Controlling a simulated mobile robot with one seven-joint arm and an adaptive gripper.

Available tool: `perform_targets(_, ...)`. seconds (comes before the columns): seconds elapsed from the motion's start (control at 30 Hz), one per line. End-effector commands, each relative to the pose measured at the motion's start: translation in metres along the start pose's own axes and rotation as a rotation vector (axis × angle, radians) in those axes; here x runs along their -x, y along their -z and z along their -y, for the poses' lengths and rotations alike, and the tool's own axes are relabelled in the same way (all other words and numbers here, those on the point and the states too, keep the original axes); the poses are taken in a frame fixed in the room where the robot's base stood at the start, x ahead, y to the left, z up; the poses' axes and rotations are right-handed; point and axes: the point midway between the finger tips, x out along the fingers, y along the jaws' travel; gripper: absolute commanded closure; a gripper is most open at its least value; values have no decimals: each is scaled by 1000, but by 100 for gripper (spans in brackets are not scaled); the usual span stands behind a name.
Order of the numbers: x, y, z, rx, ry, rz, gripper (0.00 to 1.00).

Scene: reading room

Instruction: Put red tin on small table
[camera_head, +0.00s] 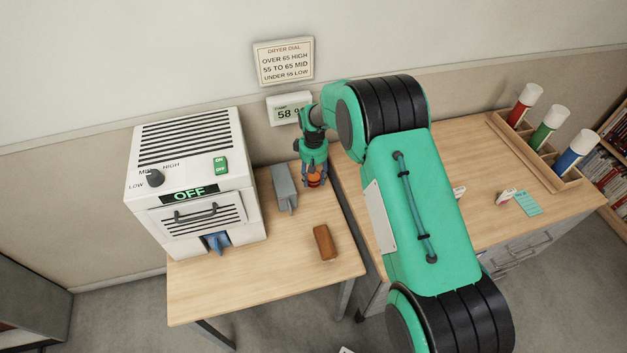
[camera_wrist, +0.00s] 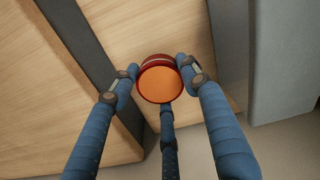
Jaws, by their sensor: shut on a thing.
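My gripper (camera_head: 314,172) is shut on the red tin (camera_head: 314,182) near the back right of the small table (camera_head: 225,295). In the wrist view the tin (camera_wrist: 160,80) shows its round orange end and dark red side, and the blue fingers (camera_wrist: 158,84) close around it. The wooden top lies behind the tin. I cannot tell whether the tin touches it or hangs just above it.
A white dryer box (camera_head: 190,185) reading OFF fills the table's left. A grey object (camera_head: 284,187) stands left of my gripper, and a brown block (camera_head: 324,242) lies in front. The desk (camera_head: 465,165) with a rack of bottles (camera_head: 540,150) is right. The table's front is clear.

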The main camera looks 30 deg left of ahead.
Motion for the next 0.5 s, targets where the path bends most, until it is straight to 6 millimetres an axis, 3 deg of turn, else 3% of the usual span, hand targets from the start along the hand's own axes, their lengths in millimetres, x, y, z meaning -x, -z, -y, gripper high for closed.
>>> perform_targets(0.13, -15, 0, 0, 0, 0, -1, 83)
perform_targets(0.5, -17, 0, 0, 0, -1, -1, 83)
